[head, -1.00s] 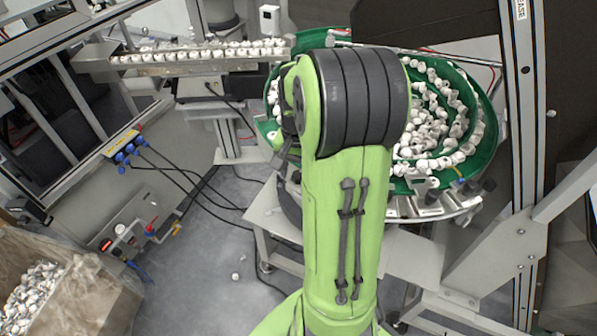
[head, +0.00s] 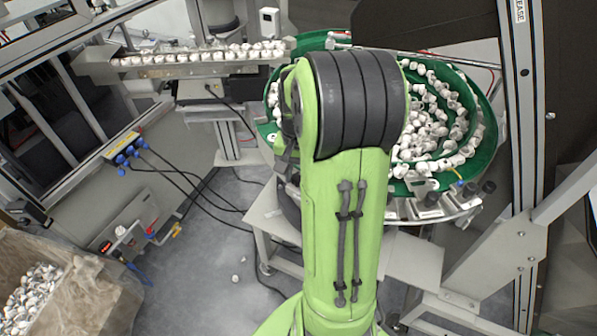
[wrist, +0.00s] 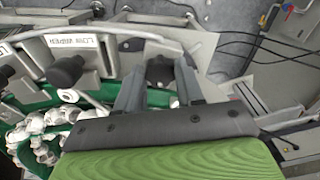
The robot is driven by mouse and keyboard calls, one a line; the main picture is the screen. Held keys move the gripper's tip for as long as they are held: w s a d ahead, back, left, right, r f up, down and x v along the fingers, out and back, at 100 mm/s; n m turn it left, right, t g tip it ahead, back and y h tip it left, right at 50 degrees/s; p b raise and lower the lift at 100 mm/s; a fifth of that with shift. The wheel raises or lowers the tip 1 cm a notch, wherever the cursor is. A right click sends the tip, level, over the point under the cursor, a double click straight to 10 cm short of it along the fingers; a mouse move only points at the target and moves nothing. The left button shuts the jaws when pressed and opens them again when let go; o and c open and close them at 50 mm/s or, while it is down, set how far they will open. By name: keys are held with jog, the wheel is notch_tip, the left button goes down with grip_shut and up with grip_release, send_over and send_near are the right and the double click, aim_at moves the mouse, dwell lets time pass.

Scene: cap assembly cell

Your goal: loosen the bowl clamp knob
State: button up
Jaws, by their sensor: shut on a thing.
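The green bowl (head: 487,130) is full of white caps and stands behind my arm in the head view. Black clamp knobs (head: 488,186) show on its front rim, right of my arm. In the wrist view, a black bowl clamp knob (wrist: 160,68) sits between the fingertips of my gripper (wrist: 161,75), which is shut on it. Another black knob (wrist: 68,70) stands apart to the left on its metal clamp. In the head view my arm hides my gripper and the knob it holds.
A chute (head: 190,68) carrying a row of caps runs at the upper left. A lined box of caps (head: 95,290) stands at the lower left. Black cables cross the grey floor. A metal frame post (head: 522,120) rises close on the right.

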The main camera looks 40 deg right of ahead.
jog(key=n, duration=1.9)
jog(key=shift+d+n, duration=0.1)
jog(key=shift+n, duration=0.2)
jog(key=shift+r, duration=0.1)
dwell(0.4)
jog(key=o, duration=1)
jog(key=shift+o, duration=0.2)
